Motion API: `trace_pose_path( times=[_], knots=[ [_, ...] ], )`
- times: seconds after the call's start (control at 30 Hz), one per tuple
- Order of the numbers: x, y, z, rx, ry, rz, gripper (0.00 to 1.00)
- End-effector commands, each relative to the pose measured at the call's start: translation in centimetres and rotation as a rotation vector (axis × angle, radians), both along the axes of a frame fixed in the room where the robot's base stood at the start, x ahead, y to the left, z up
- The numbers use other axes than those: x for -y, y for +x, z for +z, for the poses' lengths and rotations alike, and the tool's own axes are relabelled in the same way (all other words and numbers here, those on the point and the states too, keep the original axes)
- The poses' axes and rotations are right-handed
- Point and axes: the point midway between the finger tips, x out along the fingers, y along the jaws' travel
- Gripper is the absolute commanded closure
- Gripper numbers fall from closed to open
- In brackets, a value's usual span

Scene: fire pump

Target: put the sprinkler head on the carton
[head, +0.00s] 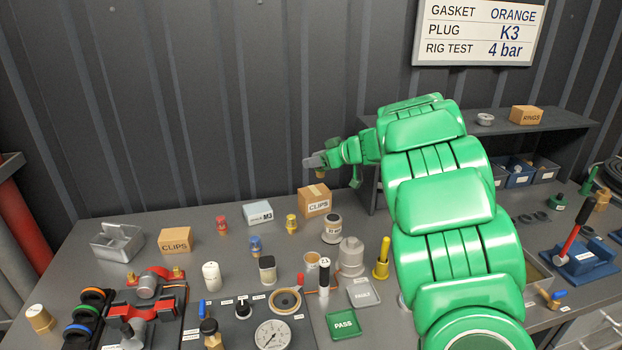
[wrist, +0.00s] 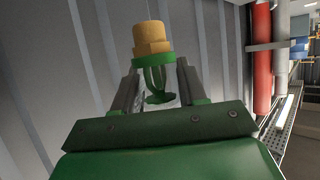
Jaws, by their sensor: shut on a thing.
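My gripper (head: 318,162) is raised above the back of the bench at the end of my green arm. In the wrist view my gripper (wrist: 155,88) is shut on the sprinkler head (wrist: 152,40), a brass hex fitting with a green frame below it in that picture. In the head view only a small brass bit of the sprinkler head (head: 320,174) shows under the fingers. A brown CLIPS carton (head: 314,202) stands below it in the picture, apart from it. Another brown CLIPS carton (head: 175,241) stands further left.
A white M3 box (head: 258,213) and a yellow part (head: 291,224) stand left of the nearer carton. A dark-topped jar (head: 332,229) stands in front of it. A grey shelf (head: 560,127) with a RINGS carton (head: 526,115) is at right. A ribbed wall is behind.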

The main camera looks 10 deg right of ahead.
Motion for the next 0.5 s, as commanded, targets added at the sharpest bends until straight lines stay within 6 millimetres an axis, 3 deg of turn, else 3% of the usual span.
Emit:
trace_pose_path(
  times=[0.5],
  knots=[
    [0.3, 5.3, -2.2, 0.004, -0.002, 0.001, 0.91]
  ],
)
